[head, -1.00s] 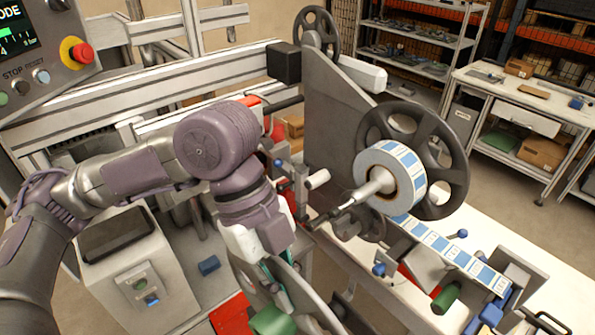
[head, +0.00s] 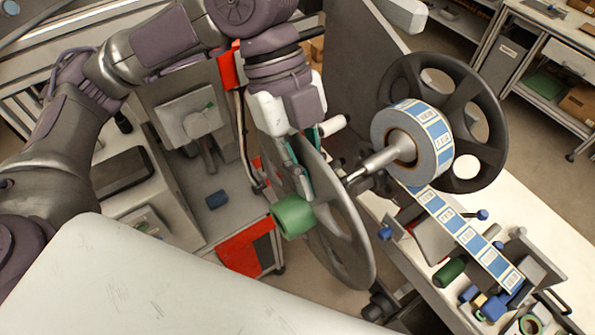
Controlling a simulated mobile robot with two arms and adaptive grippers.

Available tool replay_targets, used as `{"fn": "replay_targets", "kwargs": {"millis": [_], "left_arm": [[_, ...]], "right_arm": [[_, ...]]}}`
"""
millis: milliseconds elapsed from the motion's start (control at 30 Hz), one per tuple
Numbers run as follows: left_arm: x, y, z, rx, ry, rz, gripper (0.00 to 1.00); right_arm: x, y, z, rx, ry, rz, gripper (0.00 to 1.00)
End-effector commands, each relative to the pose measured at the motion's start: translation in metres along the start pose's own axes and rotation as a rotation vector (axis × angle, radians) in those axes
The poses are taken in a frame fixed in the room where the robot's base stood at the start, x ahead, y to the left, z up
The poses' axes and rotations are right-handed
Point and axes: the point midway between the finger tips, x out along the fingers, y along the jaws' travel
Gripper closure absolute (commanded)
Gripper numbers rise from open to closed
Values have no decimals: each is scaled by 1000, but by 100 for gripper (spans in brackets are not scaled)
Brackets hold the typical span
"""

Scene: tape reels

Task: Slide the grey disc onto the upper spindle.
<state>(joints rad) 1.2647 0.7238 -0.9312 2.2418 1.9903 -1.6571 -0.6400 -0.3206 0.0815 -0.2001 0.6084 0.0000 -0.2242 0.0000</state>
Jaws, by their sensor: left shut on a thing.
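My left gripper (head: 302,172) is shut on the upper rim of the grey disc (head: 342,243). The disc hangs below the fingers, upright and seen nearly edge-on. A green cylinder (head: 292,215) stands out from its left face; I cannot tell how the two are joined. The upper spindle (head: 383,161) is a pale metal shaft pointing left, through the core of a label roll (head: 433,143). The disc is left of and below the spindle's tip, not around it; the gap in depth is unclear. My right gripper is not in view.
A dark spoked wheel (head: 483,125) stands behind the label roll. The label strip (head: 452,222) runs down to blue and green rollers at lower right. A grey upright plate (head: 352,70) stands behind the spindle. A red box (head: 247,249) lies below left of the disc.

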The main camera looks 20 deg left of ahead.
Motion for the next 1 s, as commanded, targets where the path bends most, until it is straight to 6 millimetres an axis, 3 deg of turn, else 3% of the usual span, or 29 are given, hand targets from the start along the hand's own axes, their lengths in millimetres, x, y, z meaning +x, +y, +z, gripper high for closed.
{"fn": "replay_targets", "kwargs": {"millis": [133,333,433,800,1000], "left_arm": [[-1,-14,0,-1,2,-2,100],[-1,-13,0,-1,1,-2,100],[-1,-13,0,-1,1,-2,100],[0,-16,-1,0,2,-2,100],[-1,-29,-1,1,3,-3,100]], "right_arm": [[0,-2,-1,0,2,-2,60],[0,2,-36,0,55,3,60],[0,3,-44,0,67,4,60],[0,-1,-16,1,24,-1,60],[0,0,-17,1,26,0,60]]}}
